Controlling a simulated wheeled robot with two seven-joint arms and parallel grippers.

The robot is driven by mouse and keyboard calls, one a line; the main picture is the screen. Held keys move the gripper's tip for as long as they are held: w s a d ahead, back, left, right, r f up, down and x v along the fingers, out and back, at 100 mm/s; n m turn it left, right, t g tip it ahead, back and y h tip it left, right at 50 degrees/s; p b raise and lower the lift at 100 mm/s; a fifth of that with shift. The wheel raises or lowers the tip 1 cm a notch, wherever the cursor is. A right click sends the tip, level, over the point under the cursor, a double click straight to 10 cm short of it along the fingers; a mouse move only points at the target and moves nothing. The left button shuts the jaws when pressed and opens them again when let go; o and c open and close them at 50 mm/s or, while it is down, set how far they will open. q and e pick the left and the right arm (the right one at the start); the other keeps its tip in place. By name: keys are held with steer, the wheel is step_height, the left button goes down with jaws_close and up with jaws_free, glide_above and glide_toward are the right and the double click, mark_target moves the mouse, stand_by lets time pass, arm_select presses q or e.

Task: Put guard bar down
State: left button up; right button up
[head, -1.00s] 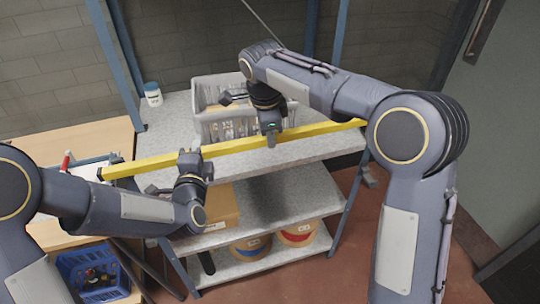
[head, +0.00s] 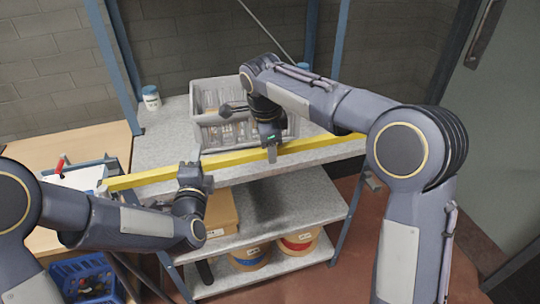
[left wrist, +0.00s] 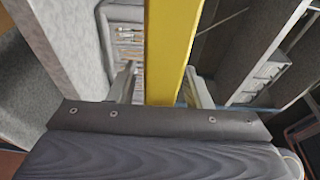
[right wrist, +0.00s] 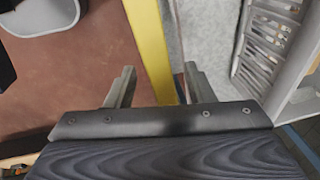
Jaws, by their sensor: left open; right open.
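The yellow guard bar (head: 235,157) lies lengthwise along the front edge of the grey top shelf (head: 165,135), its left end reaching past the shelf toward the wooden bench. Whether it touches the shelf is hard to tell. My left gripper (head: 191,166) is at the bar's left part. In the left wrist view the bar (left wrist: 168,50) passes between the open fingers (left wrist: 160,85), with gaps on both sides. My right gripper (head: 271,152) is at the bar's right part. In the right wrist view the bar (right wrist: 150,50) passes between its open fingers (right wrist: 157,85), closer to the right one.
A grey bin (head: 205,135) with small parts stands on the top shelf behind the bar. Lower shelves hold a cardboard box (head: 222,212) and cable spools (head: 299,241). A wooden bench (head: 70,145) adjoins at left.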

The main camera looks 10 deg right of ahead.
arm_select(q)
steer(key=s+a, duration=0.1)
steer(key=s, duration=1)
steer(key=shift+s+a, duration=0.35)
steer(key=shift+s, duration=0.05)
arm_select(e)
step_height(320, 180, up, 12)
steer(key=s+a, duration=0.1)
steer(key=shift+s+a, duration=0.15)
steer(key=shift+s, duration=0.25)
steer(key=shift+f, duration=0.1)
